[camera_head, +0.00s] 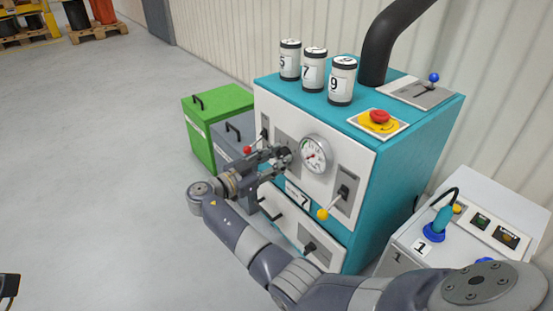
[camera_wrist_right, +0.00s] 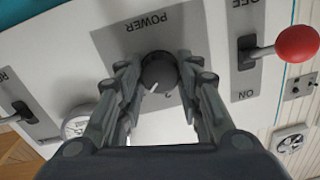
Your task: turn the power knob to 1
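The power knob (camera_wrist_right: 158,72) is a round dark knob on a grey plate under the word POWER, which reads upside down in the right wrist view. A white mark on the knob points down and slightly left in that view, near a digit that looks like 2. In the head view the knob (camera_head: 284,154) is partly covered by my right gripper (camera_head: 280,157). The fingers of my right gripper (camera_wrist_right: 158,75) lie on both sides of the knob, very close to it. I cannot tell whether they press on it. My left gripper cannot be made out.
A red-ball lever (camera_wrist_right: 297,43) marked OFF and ON sits beside the knob. A gauge (camera_head: 316,154), a yellow-ball lever (camera_head: 323,213) and a drawer handle (camera_head: 270,208) are on the same front. A red emergency button (camera_head: 379,116) and several canisters (camera_head: 313,72) stand on top.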

